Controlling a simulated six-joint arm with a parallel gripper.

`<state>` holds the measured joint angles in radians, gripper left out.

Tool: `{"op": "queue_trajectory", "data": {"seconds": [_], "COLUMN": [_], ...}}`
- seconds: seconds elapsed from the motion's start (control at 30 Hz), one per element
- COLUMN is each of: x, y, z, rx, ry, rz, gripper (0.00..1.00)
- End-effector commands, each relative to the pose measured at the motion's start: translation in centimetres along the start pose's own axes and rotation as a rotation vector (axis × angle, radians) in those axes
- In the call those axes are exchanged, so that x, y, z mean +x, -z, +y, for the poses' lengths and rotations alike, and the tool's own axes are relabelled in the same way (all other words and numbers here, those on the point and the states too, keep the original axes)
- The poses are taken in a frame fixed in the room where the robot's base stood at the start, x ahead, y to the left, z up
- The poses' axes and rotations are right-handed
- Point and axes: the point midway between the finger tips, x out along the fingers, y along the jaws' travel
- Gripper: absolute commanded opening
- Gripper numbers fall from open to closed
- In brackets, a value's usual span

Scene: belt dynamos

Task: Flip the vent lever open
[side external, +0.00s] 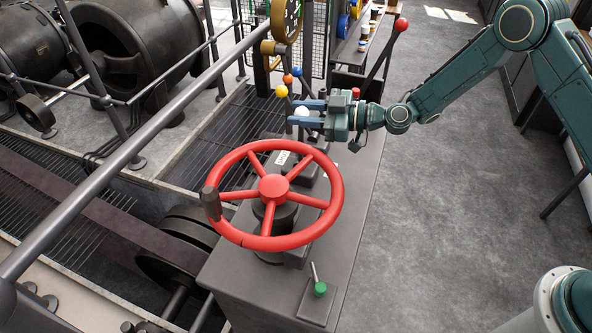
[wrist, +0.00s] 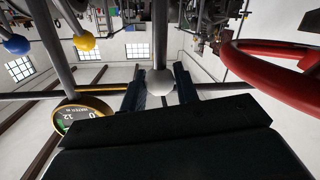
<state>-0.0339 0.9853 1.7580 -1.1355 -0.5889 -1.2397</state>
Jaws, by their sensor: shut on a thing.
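A white ball knob (side external: 301,112) on a lever stands behind the red handwheel in the side view. In the wrist view the white knob (wrist: 160,82) sits between the two blue fingers, on a grey rod. My gripper (side external: 308,114) comes in level from the right and is shut on this white knob; it also shows in the wrist view (wrist: 160,90). The fingers and the handwheel hide most of the lever's rod and base in the side view. I cannot read a label that tells which lever is the vent lever.
The red handwheel (side external: 273,189) stands close in front of my gripper. Levers with yellow (side external: 281,91), orange (side external: 288,79) and blue (side external: 297,72) knobs stand just behind. A red-knobbed lever (side external: 401,25) and a green-knobbed switch (side external: 320,289) stand farther off.

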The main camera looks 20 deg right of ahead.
Motion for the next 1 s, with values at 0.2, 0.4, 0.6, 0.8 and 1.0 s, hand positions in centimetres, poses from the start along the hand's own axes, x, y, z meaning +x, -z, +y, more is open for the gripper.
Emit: {"op": "queue_trajectory", "data": {"seconds": [0.2,0.4,0.6,0.8,1.0], "x": [-3.5,-6.0,-7.6,-8.4,-8.6], "y": [-1.1,-2.3,-3.4,-4.1,-4.3], "z": [-0.6,-1.2,-1.7,-2.1,-2.2], "rx": [0.006,0.007,0.007,0.005,0.004], "ry": [-0.001,0.0,0.002,0.004,0.006], "rz": [-0.01,-0.012,-0.012,-0.013,-0.013], "gripper": [0.0,0.0,0.0,0.0,0.0]}}
